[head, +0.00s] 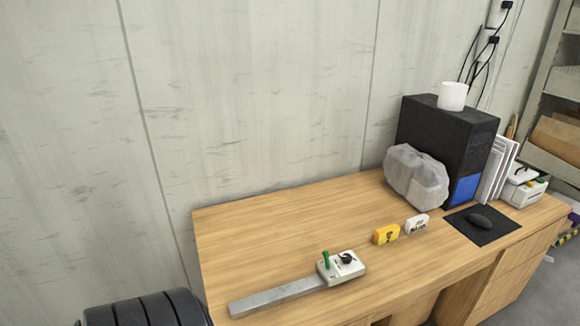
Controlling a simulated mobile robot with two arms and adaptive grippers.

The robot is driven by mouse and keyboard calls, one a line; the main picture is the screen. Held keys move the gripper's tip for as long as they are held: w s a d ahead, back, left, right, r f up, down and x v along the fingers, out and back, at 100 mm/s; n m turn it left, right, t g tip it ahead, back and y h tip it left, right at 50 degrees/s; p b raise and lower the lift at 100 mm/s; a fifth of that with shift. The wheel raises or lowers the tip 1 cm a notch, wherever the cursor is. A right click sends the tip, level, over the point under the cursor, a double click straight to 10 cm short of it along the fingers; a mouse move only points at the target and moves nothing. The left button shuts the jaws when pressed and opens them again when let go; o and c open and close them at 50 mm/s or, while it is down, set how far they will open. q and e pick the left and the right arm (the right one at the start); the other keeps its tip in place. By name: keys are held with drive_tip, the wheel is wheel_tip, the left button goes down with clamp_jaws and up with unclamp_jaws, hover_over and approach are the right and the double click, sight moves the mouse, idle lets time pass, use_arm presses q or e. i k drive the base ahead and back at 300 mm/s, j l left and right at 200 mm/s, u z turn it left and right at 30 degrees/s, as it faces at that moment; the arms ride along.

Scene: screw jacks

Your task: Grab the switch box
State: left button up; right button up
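A pale grey-white switch box (351,271) lies on the front part of the wooden desk (240,247). It has a black rotary knob and a small green part on its top. A long flat grey bar (277,297) runs from the box's left side toward the desk's left end. I cannot tell whether the bar is joined to the box. Neither of my grippers shows in the head view.
A yellow block (386,234) and a white block (417,224) stand right of the box. Behind are a plastic-wrapped bundle (414,178), a black computer case (446,138) with a white cup (452,96), and a mouse (480,221) on a mat. The desk's left back is clear.

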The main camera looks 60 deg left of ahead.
sight(338, 273)
drive_tip(key=k+j, duration=0.1)
drive_tip(key=j, duration=0.5)
drive_tip(key=k+j, duration=0.1)
drive_tip(key=j, duration=0.5)
drive_tip(key=k+j, duration=0.1)
drive_tip(key=j, duration=0.5)
drive_tip(key=k+j, duration=0.1)
drive_tip(key=j, duration=0.45)
drive_tip(key=k+j, duration=0.1)
drive_tip(key=j, duration=0.5)
